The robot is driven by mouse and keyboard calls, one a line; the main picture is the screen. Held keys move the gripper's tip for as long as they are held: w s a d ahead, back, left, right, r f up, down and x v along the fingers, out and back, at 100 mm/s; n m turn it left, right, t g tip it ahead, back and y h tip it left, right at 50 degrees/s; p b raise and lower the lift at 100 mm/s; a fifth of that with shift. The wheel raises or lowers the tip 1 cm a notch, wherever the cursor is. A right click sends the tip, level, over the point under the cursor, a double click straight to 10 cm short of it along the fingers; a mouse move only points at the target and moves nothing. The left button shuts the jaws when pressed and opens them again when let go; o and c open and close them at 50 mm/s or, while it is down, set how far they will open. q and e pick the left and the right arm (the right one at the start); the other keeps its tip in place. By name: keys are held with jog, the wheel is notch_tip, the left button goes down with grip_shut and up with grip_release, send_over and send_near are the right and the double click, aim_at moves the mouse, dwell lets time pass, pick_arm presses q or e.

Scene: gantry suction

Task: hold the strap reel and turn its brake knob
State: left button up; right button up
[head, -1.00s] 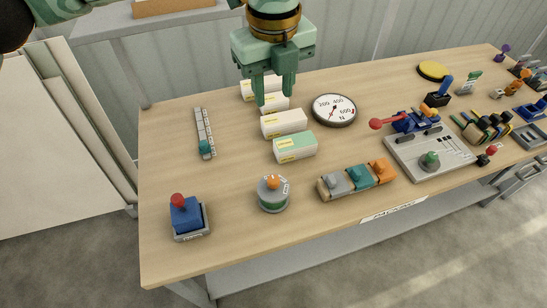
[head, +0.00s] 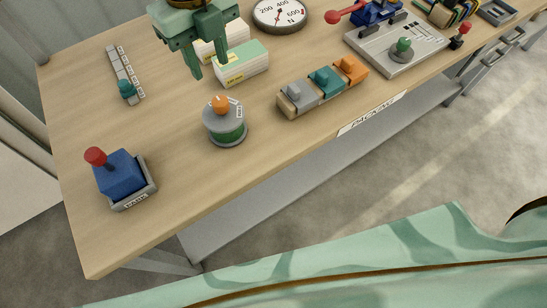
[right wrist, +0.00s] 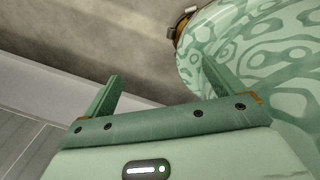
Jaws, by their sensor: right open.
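The strap reel (head: 225,128) stands upright on the wooden table. It is a grey drum with a green band, and its orange brake knob (head: 220,103) sits on top. My left gripper (head: 209,70) points down behind the reel in the head view, above the table beside the white boxes. Its two fingers are apart with nothing held, and it does not touch the reel or knob. My right gripper (right wrist: 165,88) shows in the right wrist view with its fingers wide apart and empty. It is not visible in the head view.
A blue block with a red knob (head: 118,172) stands left of the reel. A wooden strip with grey, teal and orange blocks (head: 322,88) lies to the right. A green-and-white box (head: 243,66) is close behind the reel. Table in front of the reel is clear.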

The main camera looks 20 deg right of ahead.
jog(key=w+a+r+n+t, duration=0.1)
jog(key=w+r+n+t, duration=0.3)
jog(key=w+n, duration=0.6)
jog(key=n+t+y, duration=0.9)
jog(key=n+t, duration=0.1)
jog(key=n, duration=1.1)
send_near(226, 120)
jog(key=s+d+f, duration=0.2)
jog(key=s, duration=0.1)
jog(key=x, duration=1.5)
jog(key=shift+w+d+f, duration=0.15)
jog(key=shift+w+f, duration=0.05)
jog(key=shift+f, duration=0.15)
jog(key=c, duration=0.3)
